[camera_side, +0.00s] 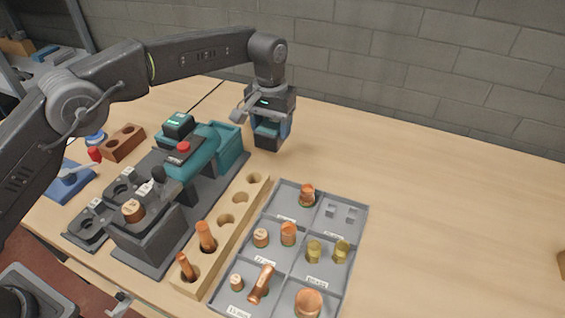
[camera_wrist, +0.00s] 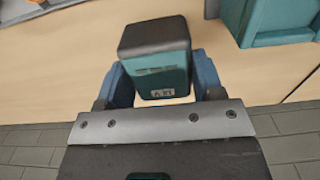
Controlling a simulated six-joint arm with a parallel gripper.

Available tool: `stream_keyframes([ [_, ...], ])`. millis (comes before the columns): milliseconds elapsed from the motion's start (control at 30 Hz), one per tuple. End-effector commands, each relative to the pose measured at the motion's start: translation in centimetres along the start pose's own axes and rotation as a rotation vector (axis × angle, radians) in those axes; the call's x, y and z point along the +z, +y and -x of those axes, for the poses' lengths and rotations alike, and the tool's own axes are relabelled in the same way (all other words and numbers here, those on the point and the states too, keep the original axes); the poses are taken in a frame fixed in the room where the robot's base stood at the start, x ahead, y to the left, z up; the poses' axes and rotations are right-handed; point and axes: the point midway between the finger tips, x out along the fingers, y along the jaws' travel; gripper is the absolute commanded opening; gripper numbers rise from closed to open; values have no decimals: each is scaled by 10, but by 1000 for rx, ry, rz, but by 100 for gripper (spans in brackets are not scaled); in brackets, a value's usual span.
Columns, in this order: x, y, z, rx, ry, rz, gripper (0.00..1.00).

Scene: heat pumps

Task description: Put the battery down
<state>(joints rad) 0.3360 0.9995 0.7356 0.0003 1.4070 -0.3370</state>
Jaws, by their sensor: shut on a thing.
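The battery (camera_wrist: 158,62) is a teal block with a black end and a small printed label. My gripper (camera_wrist: 161,82) is shut on it, with blue fingers on both sides of it in the wrist view. In the side view my gripper (camera_side: 270,132) points down at the back of the bench, and the teal battery (camera_side: 267,140) shows between its fingers. The battery is close above the bare wood or touching it; I cannot tell which.
A teal pressing machine (camera_side: 205,148) with a red button stands left of my gripper. A wooden block with holes (camera_side: 240,198) and a grey compartment tray (camera_side: 362,222) with copper and brass fittings lie in front. The wooden bench (camera_side: 450,200) is clear to the right, with a block wall behind.

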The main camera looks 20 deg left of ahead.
Motion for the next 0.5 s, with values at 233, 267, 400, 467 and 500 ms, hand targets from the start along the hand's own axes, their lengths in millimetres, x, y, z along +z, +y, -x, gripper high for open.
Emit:
stream_keyframes([
  [233, 0, 0, -26, 1, 2, 0, 26],
  [267, 0, 0, -30, 1, 1, 0, 26],
  [400, 0, 0, -53, 0, 0, 0, 26],
  [467, 0, 0, -62, 0, 0, 0, 26],
  [500, 0, 0, -66, 1, 1, 0, 26],
])
